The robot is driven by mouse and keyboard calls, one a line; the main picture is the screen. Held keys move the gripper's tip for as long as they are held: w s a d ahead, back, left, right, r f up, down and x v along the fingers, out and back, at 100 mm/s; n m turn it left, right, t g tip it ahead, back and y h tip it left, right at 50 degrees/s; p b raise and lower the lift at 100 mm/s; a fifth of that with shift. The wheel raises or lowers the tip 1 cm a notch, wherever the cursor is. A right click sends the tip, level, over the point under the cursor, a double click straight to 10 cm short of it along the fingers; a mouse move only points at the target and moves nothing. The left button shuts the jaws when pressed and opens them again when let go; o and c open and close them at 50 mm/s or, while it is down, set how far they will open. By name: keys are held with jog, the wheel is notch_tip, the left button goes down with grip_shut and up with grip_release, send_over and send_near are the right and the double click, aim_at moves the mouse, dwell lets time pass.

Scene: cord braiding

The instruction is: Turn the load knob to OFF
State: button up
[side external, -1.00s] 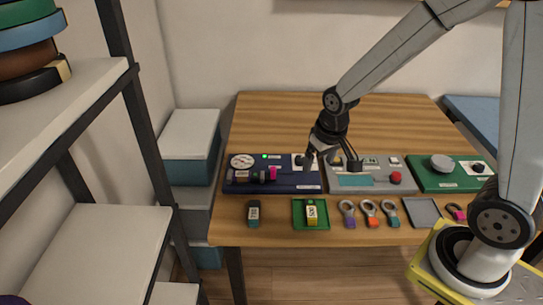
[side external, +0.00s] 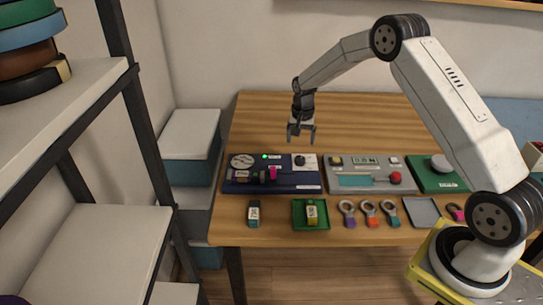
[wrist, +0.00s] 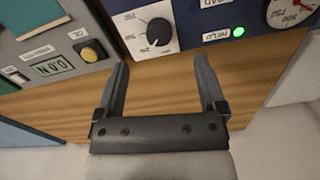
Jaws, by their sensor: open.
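The load knob (side external: 300,160) is a black round knob on a white plate at the right end of the dark blue panel (side external: 245,187). In the wrist view the knob (wrist: 159,32) sits beyond the fingertips, with dial marks printed around it. I cannot read clearly which mark it points to. My gripper (side external: 301,139) is open and empty, raised above the table just behind the panel, apart from the knob. In the wrist view the two fingers of my gripper (wrist: 162,64) are spread, with bare wood between them.
The blue panel carries a lit green lamp (wrist: 239,31) and a round gauge (side external: 243,161). A grey panel (side external: 372,187) with a display and red button stands to its right, then a green panel (side external: 438,182). Trays and ring-handled tools lie in front. Wood behind the panels is clear.

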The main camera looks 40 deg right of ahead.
aim_at(300, 159)
jog(key=shift+w+d+f+m, duration=0.4)
jog(key=shift+d+f, duration=0.25)
jog(key=shift+d, duration=0.1)
jog(key=shift+f, duration=0.1)
jog(key=shift+f, duration=3.75)
grip_shut()
